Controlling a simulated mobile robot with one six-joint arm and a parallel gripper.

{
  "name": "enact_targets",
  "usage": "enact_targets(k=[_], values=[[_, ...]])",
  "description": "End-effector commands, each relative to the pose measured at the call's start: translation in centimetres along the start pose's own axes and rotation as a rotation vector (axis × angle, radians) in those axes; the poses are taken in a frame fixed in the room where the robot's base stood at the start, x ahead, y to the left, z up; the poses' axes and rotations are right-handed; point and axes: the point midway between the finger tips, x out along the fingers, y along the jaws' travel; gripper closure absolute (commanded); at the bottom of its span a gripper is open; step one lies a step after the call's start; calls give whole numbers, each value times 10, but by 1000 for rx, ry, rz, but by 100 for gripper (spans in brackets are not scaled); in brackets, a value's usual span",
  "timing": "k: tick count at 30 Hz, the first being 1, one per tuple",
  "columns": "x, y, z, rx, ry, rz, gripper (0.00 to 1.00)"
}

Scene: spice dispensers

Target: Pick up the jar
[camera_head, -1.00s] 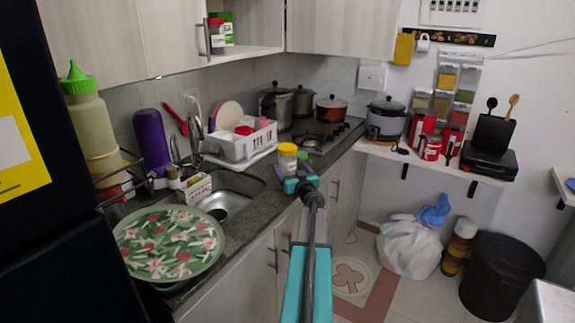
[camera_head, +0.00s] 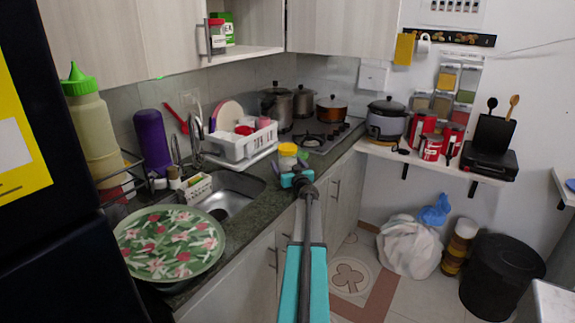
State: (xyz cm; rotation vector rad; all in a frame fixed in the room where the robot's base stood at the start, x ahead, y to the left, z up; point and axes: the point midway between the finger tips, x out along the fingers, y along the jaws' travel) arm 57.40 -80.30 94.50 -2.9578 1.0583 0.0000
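A small jar with a yellow lid (camera_head: 287,150) stands at the front edge of the dark counter, beyond the sink. My gripper (camera_head: 293,179) has teal fingers and is right at the jar's near side, in front of its lower part. The jar's base is hidden behind the gripper. I cannot tell whether the fingers are around the jar or only in front of it, nor how far apart they are. Another jar with a red lid (camera_head: 217,36) stands in the open upper cabinet.
A white dish rack (camera_head: 240,146) stands left of the jar, near the sink (camera_head: 228,190). A green floral tray (camera_head: 170,243) lies at the near left of the counter (camera_head: 255,215). The stove with pots (camera_head: 332,110) is behind. Upper cabinets hang above.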

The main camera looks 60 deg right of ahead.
Motion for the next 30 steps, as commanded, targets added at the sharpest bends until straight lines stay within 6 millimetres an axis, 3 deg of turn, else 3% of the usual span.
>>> enact_targets(k=[14, 26, 30], values=[[-1, 1, 0, 0, 0, 1, 16], [-1, 1, 0, 0, 0, 1, 82], [-1, 1, -2, 1, 2, 1, 82]])
